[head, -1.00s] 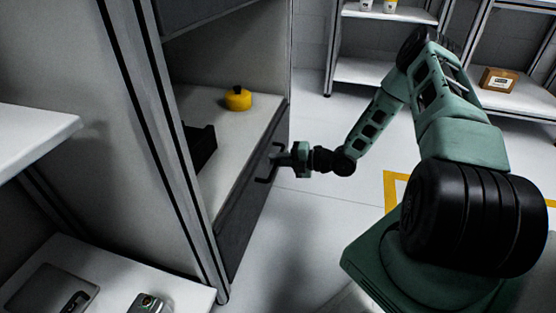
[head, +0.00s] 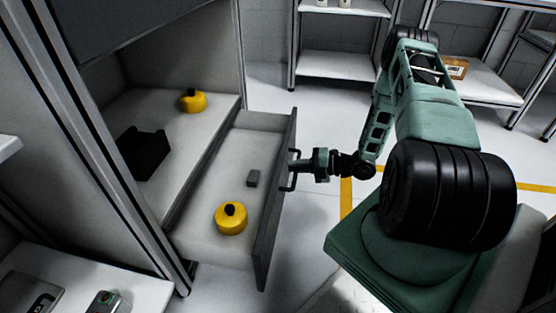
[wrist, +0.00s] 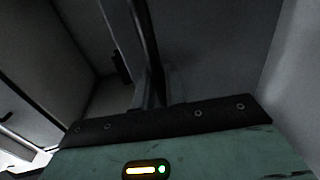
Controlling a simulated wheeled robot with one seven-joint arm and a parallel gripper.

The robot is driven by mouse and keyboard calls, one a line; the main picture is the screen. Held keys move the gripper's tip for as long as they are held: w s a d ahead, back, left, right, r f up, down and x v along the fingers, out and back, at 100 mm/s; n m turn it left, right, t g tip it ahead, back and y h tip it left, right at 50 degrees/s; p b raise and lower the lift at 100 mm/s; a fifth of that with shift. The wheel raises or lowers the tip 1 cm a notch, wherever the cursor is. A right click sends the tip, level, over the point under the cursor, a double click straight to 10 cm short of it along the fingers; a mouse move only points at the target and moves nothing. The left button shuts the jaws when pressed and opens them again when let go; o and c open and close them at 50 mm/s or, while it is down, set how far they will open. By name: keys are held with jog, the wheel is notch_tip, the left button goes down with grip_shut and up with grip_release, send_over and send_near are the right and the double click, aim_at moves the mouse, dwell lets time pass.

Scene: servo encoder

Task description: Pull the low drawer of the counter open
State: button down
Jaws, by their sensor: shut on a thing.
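The low drawer (head: 268,215) of the counter is pulled well out, and its light inside shows in the head view. Its dark front has a dark bar handle (head: 293,182) on the outer face. My gripper (head: 297,164) is shut on the handle from the outer side. In the wrist view the two fingers (wrist: 158,90) stand on either side of the dark handle bar (wrist: 147,40).
Above the drawer, an open counter shelf (head: 140,104) holds another yellow knobbed object (head: 192,101) and a black bin (head: 143,152). A white surface with devices (head: 75,275) is at the lower left. Shelving (head: 345,66) stands behind.

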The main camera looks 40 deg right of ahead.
jog(key=f+p+v, duration=0.1)
jog(key=f+v, duration=0.1)
jog(key=v, duration=1)
jog(key=shift+s+d+f+p, duration=0.2)
jog(key=shift+s+f+p, duration=0.05)
jog(key=shift+f+p, duration=0.15)
jog(key=c, duration=1.6)
grip_release()
jog(key=shift+o, duration=0.2)
jog(key=shift+r, duration=0.1)
jog(key=p+v, duration=0.5)
jog(key=v, duration=1.2)
jog(key=shift+s+p, duration=0.15)
jog(key=shift+p, duration=0.15)
